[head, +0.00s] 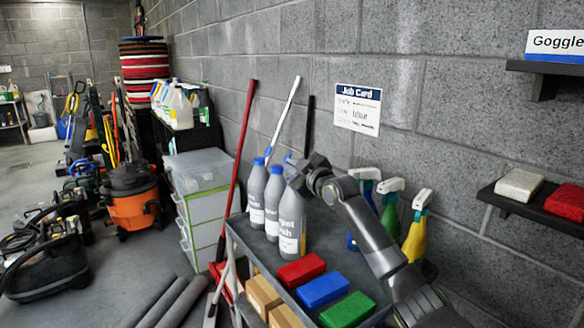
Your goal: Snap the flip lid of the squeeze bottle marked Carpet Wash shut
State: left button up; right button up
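The Carpet Wash squeeze bottle (291,222) is grey with a white label, of which only "pet" and "sh" show. It stands upright on the dark cart top (262,252), the front one of three similar bottles. My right gripper (298,172) is at the top of this bottle and hides much of its lid. A small blue piece shows just above the gripper; I cannot tell if it is the raised lid. Whether the fingers are open, shut or touching the bottle is unclear. My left gripper is not in view.
Two grey bottles with blue tops, one (257,192) and another (273,200), stand close to the left. Red (301,270), blue (323,290) and green (348,310) pads lie in front. Spray bottles (416,235) stand to the right, behind my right arm.

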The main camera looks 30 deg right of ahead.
jog(key=o, duration=0.5)
jog(key=shift+c, duration=0.2)
jog(key=shift+s, duration=0.1)
jog(key=s+d+b, duration=0.1)
jog(key=s+b, duration=0.2)
jog(key=s, duration=1.4)
jog(key=shift+d, duration=0.3)
